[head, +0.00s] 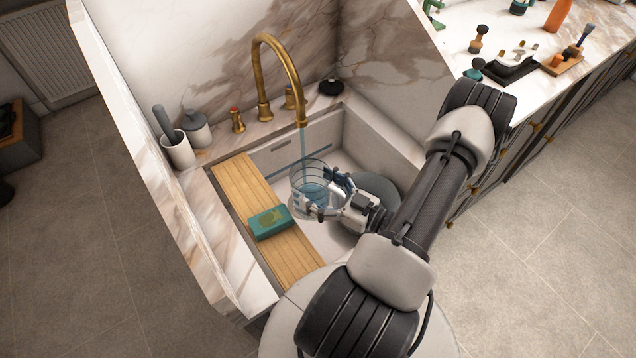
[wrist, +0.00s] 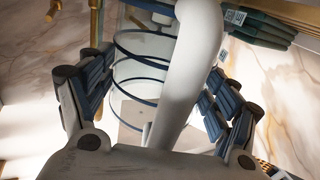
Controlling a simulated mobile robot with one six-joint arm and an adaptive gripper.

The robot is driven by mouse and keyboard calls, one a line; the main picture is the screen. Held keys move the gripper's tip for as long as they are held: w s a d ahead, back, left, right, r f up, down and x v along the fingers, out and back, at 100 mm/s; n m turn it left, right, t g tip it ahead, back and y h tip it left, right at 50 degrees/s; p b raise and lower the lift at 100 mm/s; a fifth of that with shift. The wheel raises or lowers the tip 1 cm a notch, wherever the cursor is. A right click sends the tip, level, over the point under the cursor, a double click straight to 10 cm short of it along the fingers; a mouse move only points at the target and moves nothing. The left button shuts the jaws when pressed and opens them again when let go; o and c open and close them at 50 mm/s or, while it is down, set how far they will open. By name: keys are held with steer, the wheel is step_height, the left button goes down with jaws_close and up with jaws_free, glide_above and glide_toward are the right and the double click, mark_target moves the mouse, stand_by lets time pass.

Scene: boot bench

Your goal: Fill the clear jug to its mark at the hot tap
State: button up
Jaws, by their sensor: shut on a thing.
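The clear jug (head: 298,174) is upright in the sink basin, under the brass tap (head: 275,58). A blue stream of water (head: 304,148) runs from the spout into the jug, and blue water (head: 312,192) fills its lower part. I cannot tell which line is the mark. My gripper (head: 337,188) is shut on the jug from its right side. In the wrist view, the jug (wrist: 135,72) shows blue rings, and a thick pale curved bar (wrist: 195,55), apparently its handle, runs between my fingers. A red-topped brass tap handle (head: 237,120) stands left of the spout.
A wooden board (head: 238,178) spans the sink's left side, with a green sponge-like block (head: 269,222) on it near the jug. A white pot (head: 178,151) and a lidded grey jar (head: 196,129) stand at the left. The sink's right wall is close to my arm.

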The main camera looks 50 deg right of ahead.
steer(key=shift+r, duration=0.15)
steer(key=shift+r+p, duration=2.35)
steer(key=shift+r, duration=0.55)
